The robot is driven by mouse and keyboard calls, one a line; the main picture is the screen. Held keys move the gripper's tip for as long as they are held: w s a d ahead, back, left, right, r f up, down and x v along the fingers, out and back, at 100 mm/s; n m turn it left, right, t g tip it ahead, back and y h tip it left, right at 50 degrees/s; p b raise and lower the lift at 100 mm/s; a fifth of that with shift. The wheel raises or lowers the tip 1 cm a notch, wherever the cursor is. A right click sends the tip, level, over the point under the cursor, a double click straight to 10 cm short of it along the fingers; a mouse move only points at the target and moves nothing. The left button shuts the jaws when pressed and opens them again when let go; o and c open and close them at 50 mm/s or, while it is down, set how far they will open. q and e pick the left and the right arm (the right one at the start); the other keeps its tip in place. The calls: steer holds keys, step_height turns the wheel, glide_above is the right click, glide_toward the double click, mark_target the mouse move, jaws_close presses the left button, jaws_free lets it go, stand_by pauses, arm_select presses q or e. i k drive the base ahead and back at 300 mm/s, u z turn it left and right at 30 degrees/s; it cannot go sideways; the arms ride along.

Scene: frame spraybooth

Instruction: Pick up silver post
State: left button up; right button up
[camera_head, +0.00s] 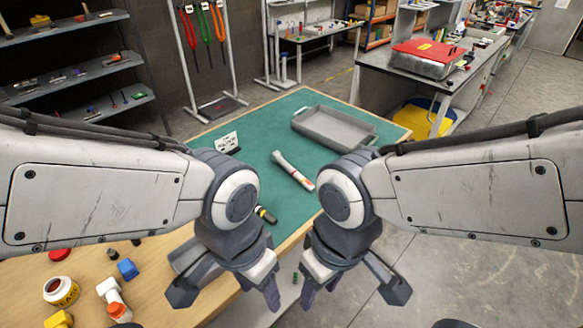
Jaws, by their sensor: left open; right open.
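No upright silver post shows clearly. The nearest match is a silver-grey, rod-like piece (284,163) with a white and red end, lying on the green mat; I cannot tell whether it is the post. My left gripper (228,283) is open and appears empty, in front of the mat near the table's front edge. My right gripper (350,285) is open and appears empty, to the right of it. Both are nearer to me than the silver piece and apart from it. My arms hide parts of the mat's left and right sides.
A grey tray (333,139) and a small white sign (226,142) stand on the green mat (250,130). A dark, yellow-banded tool (265,214) lies near the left arm.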

mark_target(276, 158)
steer(key=z, duration=1.45)
steer(key=i, duration=2.35)
steer(key=u, duration=4)
